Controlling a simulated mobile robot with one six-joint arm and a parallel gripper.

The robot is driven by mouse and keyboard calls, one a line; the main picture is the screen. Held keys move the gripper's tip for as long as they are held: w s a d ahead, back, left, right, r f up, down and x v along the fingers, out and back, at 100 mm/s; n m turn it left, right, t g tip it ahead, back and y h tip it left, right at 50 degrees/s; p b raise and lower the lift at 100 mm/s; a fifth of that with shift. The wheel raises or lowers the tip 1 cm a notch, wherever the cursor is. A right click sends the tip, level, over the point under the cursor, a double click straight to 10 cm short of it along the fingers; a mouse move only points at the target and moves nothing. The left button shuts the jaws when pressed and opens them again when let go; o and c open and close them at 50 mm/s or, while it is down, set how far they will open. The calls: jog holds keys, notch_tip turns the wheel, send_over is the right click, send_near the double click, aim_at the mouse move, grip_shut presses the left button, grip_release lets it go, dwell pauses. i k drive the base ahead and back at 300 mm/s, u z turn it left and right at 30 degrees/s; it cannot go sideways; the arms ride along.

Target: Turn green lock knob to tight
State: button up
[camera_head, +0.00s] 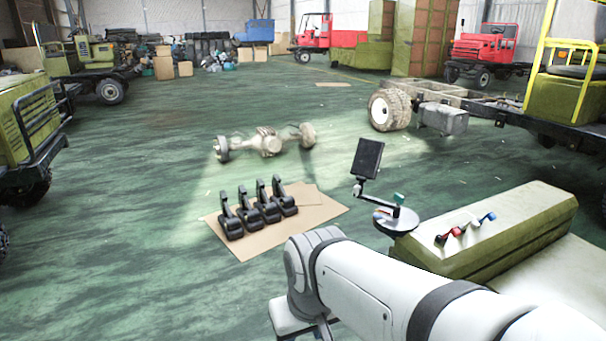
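A small green knob (399,198) sits on a jointed arm that carries a dark tablet-like screen (367,158). The jointed arm rises from a round disc (392,222) with coloured markings on its top, at the right of centre. I cannot tell from here how tight the knob is. My white arm crosses the lower right and bends down at the bottom middle, in front of and below the knob. My gripper's fingers do not show; the end of my arm runs out at the bottom edge.
A green-yellow casing (500,235) with red and blue levers stands right of the disc. Several black pedal-like units (260,208) stand on cardboard (325,212) at the left. An axle (267,142) and a truck chassis (450,95) lie behind.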

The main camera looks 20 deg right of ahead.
aim_at(400, 199)
jog(key=z, duration=0.45)
jog(key=i, duration=1.4)
jog(key=z, duration=0.95)
jog(key=i, duration=0.25)
jog(key=z, duration=0.2)
jog(key=k, duration=0.75)
jog(key=z, duration=0.2)
jog(key=i, duration=0.8)
jog(key=u, duration=0.1)
